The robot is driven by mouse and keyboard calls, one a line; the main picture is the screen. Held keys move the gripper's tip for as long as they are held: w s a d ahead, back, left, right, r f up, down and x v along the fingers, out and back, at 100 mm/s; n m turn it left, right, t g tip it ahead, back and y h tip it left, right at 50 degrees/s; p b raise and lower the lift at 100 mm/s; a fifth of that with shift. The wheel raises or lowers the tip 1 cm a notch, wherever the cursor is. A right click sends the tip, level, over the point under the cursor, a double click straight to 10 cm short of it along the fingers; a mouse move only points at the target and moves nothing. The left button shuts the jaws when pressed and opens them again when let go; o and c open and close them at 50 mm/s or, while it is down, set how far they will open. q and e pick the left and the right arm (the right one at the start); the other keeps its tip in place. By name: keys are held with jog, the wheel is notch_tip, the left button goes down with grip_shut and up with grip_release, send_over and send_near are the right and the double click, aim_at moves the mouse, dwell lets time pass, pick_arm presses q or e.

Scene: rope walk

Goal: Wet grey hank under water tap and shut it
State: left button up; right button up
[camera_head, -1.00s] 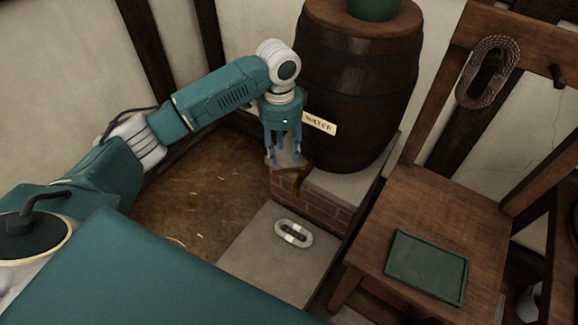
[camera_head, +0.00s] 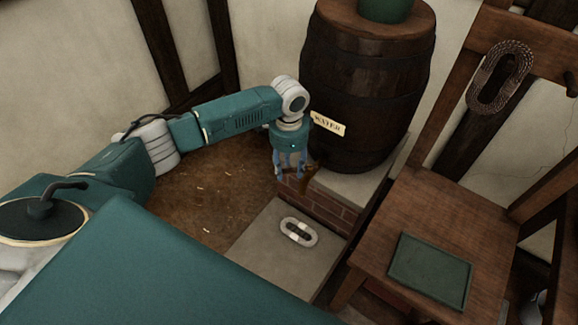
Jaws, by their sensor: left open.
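The pale grey hank (camera_head: 299,232), an oval loop with white bands, lies flat on the stone slab (camera_head: 262,262) below the barrel. The dark wooden barrel (camera_head: 362,95) carries a WATER label (camera_head: 328,124). My left gripper (camera_head: 290,174) points down, open, at the barrel's lower left side, above and apart from the hank. The tap is mostly hidden behind or beside its fingers, so I cannot tell whether they touch it or whether it is open. No running water shows. My right gripper is out of view.
The barrel stands on a brick and stone ledge (camera_head: 333,207). At right, a wooden chair-like stand (camera_head: 415,215) bears a green tray (camera_head: 430,271). A brownish hank (camera_head: 500,77) hangs on its upright. Bare floor (camera_head: 200,205) lies to the left.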

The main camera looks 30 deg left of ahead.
pick_arm(q)
grip_shut()
